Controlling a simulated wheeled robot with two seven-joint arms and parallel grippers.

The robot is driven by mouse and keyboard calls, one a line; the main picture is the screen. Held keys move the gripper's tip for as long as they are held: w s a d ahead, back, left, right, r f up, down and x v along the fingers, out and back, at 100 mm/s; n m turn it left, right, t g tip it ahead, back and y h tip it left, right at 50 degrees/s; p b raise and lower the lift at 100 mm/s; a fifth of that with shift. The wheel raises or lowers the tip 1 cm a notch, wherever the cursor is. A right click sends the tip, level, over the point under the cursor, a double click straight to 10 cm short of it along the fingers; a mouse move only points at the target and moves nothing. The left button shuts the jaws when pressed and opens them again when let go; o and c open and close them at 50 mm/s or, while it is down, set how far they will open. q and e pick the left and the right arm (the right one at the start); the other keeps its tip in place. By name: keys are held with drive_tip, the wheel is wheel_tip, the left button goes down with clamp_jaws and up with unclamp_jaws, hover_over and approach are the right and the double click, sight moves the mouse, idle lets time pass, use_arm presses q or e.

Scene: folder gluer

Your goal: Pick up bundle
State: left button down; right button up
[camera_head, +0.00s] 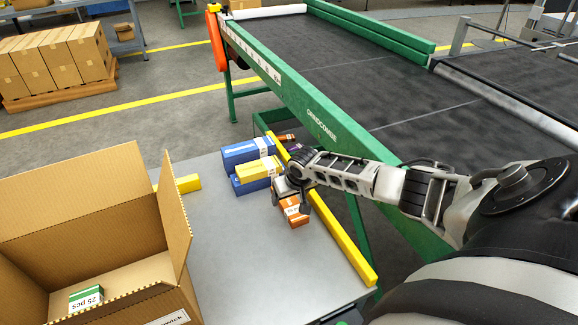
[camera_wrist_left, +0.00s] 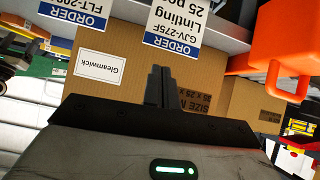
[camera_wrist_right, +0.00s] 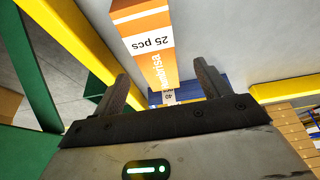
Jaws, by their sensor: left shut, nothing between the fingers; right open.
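Several bundles lie on the grey table (camera_head: 225,260). An orange bundle (camera_head: 296,214) sits near the yellow rail, under my right gripper (camera_head: 291,196). In the right wrist view the orange bundle (camera_wrist_right: 145,40), labelled "25 pcs", shows ahead of and between the open fingers (camera_wrist_right: 160,75); contact cannot be told. A blue bundle (camera_head: 246,152) and a yellow bundle (camera_head: 256,170) lie just behind, with another blue one (camera_head: 250,186) below the yellow. A green-and-white bundle (camera_head: 86,298) is inside the open carton (camera_head: 90,210). My left gripper (camera_wrist_left: 161,72) is shut and empty, outside the head view.
A long yellow rail (camera_head: 340,238) edges the table beside the green conveyor frame (camera_head: 320,120). A short yellow bar (camera_head: 187,184) lies by the carton. The left wrist view shows a brown box (camera_wrist_left: 105,75), order sheets (camera_wrist_left: 175,25) and an orange part (camera_wrist_left: 285,50). The table's front is clear.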

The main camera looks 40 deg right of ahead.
sight(290, 201)
drive_tip(key=b+x, duration=0.1)
drive_tip(key=x, duration=0.3)
drive_tip(key=shift+s+d, duration=0.15)
drive_tip(key=shift+s, duration=0.05)
drive_tip(key=shift+f+b, duration=0.2)
drive_tip(key=shift+b, duration=0.1)
use_arm(q)
drive_tip(key=shift+w+d+f, duration=0.15)
drive_tip(key=shift+w+d, duration=0.1)
drive_tip(key=shift+w, duration=0.05)
use_arm(e)
drive_tip(key=shift+c, duration=0.2)
drive_tip(key=c, duration=1.1)
drive_tip(key=shift+r, duration=0.15)
